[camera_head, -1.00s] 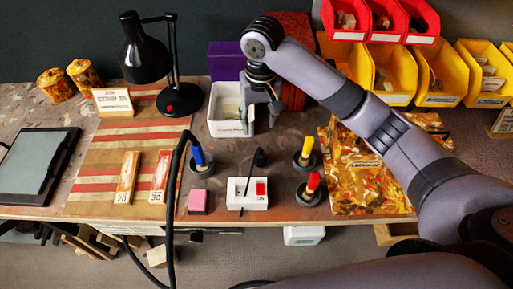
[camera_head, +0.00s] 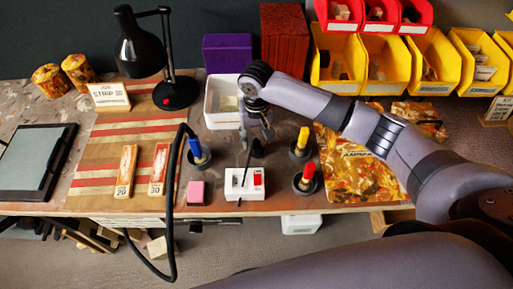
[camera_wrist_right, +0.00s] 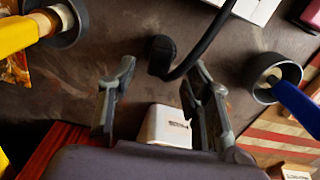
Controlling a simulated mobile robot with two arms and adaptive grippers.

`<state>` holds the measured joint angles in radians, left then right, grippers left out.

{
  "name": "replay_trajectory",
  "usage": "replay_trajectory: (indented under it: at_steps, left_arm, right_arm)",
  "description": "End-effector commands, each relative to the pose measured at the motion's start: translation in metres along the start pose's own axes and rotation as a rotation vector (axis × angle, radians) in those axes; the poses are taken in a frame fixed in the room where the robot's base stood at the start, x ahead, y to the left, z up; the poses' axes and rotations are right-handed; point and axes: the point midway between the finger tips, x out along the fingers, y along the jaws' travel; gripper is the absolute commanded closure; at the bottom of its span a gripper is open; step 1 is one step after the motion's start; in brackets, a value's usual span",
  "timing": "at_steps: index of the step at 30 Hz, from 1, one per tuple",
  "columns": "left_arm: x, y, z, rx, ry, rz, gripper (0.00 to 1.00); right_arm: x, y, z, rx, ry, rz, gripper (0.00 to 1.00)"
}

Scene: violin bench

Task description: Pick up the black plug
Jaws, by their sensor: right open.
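The black plug (camera_head: 257,150) stands on the bench just behind the white socket box (camera_head: 244,184), partly hidden by my right gripper in the head view. In the right wrist view the plug (camera_wrist_right: 160,52) shows as a dark rounded end with a black cable bending away to the upper right. My right gripper (camera_head: 258,137) is open and points down close to the plug. In the wrist view its two fingers (camera_wrist_right: 160,74) are spread, with the plug just beyond the gap between their tips. Nothing is between the fingers. My left gripper is not in view.
Round holders with a blue-handled tool (camera_head: 196,152), a yellow-handled tool (camera_head: 302,140) and a red-handled tool (camera_head: 307,176) stand around the plug. A white bin (camera_head: 222,108) is behind it. A pink block (camera_head: 196,192) lies near the front edge. A black lamp (camera_head: 140,45) stands back left.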

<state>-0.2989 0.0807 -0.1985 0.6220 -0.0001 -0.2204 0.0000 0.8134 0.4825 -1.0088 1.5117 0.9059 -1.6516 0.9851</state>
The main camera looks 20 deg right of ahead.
Motion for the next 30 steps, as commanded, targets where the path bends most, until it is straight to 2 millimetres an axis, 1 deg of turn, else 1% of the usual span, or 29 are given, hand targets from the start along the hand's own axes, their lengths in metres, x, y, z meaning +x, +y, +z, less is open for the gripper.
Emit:
replay_trajectory:
  at_steps: [3,7,10,16,30]
  left_arm:
    - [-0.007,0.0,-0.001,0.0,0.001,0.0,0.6]
    - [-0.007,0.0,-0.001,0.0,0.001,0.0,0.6]
    - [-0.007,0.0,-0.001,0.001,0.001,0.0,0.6]
    - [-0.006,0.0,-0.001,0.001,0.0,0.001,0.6]
    - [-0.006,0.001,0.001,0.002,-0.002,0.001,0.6]
  right_arm:
    - [0.018,0.001,0.001,0.001,-0.004,0.003,0.55]
    - [0.035,0.001,0.001,0.0,-0.002,0.002,0.55]
    - [0.04,0.001,0.001,-0.001,0.0,0.001,0.55]
    - [0.041,0.001,0.001,-0.001,0.0,0.001,0.55]
    - [0.04,0.001,0.001,-0.001,0.0,0.001,0.86]
